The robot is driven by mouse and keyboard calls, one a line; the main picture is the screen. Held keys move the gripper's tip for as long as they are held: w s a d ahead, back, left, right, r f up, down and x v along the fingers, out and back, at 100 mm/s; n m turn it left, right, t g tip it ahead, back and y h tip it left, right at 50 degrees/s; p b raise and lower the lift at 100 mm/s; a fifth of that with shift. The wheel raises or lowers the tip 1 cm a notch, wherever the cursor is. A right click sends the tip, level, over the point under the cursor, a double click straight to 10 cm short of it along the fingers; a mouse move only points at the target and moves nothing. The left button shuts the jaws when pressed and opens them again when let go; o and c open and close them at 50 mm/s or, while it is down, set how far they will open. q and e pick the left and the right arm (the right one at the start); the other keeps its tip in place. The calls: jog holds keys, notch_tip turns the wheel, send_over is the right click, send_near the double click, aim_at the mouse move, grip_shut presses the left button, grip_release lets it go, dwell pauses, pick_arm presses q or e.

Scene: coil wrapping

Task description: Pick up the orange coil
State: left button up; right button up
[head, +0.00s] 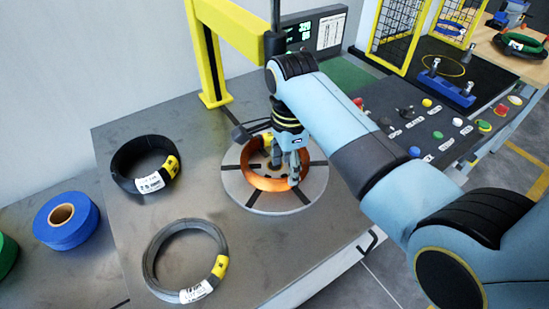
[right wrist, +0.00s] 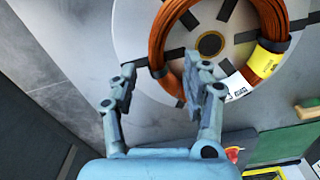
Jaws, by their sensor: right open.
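The orange coil (head: 262,184) lies flat on a round grey turntable (head: 233,188) with dark radial slots. In the right wrist view, the coil (right wrist: 160,40) fills the upper middle, with a yellow band and a white label on its right side. My right gripper (head: 285,178) is over the near right part of the coil, pointing down. In the right wrist view, my right gripper (right wrist: 165,80) is open, with one finger on each side of a stretch of the ring. Whether its fingertips touch the coil, I cannot tell. My left gripper is not in view.
A black coil (head: 122,168) and a grey coil (head: 165,240) lie on the metal table (head: 110,260), left of the turntable. A blue roll (head: 65,222) is farther left. A yellow frame (head: 208,60) stands behind. A control panel (head: 430,130) with buttons is at right.

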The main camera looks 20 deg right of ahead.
aim_at(285, 178)
jog(key=f, duration=0.3)
jog(key=shift+s+a+f, duration=0.2)
jog(key=shift+a+f, duration=0.05)
jog(key=shift+f, duration=0.45)
jog(key=c, duration=0.6)
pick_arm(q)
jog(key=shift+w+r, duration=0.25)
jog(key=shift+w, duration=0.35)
pick_arm(e)
grip_shut()
jog(key=shift+w+r, duration=0.1)
